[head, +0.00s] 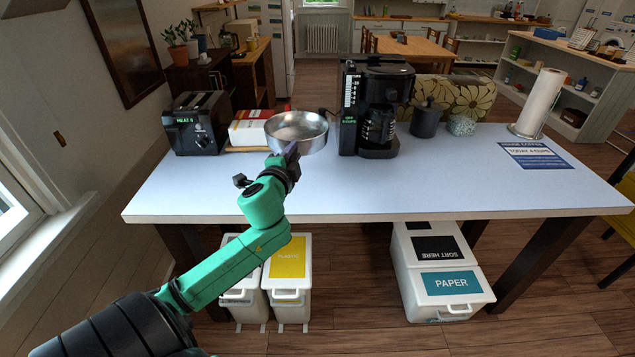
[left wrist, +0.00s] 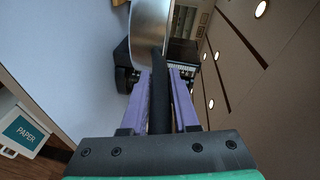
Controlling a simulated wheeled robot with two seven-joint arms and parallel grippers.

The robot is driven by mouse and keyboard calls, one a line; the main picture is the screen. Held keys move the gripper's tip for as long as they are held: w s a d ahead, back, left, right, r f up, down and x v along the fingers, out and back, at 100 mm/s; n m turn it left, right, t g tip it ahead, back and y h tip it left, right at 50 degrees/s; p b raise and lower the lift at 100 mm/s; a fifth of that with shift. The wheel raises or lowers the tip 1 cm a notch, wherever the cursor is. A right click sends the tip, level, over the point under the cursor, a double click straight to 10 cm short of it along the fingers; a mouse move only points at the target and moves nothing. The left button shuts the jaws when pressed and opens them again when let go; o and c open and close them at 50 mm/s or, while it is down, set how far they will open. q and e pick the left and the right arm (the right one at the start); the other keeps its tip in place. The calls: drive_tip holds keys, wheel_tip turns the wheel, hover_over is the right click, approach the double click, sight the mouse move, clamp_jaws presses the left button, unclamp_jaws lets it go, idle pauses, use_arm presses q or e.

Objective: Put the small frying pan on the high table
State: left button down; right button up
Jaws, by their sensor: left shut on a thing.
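The small frying pan (head: 297,132) is a round silver pan over the back left part of the white high table (head: 400,190). My left gripper (head: 291,153) reaches it from the front and is shut on its handle. In the left wrist view the dark handle (left wrist: 158,95) lies between the purple fingers of my left gripper (left wrist: 160,85), and the pan's metal side (left wrist: 149,30) shows beyond. I cannot tell whether the pan's base touches the tabletop. My right gripper is in neither view.
A black toaster (head: 197,124) and a red-and-white box (head: 250,128) stand left of the pan. A coffee maker (head: 376,105) stands close on its right. A dark canister (head: 426,120) and paper towel roll (head: 540,102) are farther right. The table's front middle is clear.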

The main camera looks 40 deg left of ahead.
use_arm(q)
wheel_tip(320, 180, down, 14)
drive_tip(key=b, duration=0.3)
drive_tip(key=shift+f+b, duration=0.2)
drive_tip(key=shift+b, duration=0.15)
drive_tip(key=shift+r, duration=0.1)
drive_tip(key=c, duration=0.7)
unclamp_jaws()
drive_tip(key=shift+s, duration=0.1)
drive_tip(key=shift+s, duration=0.1)
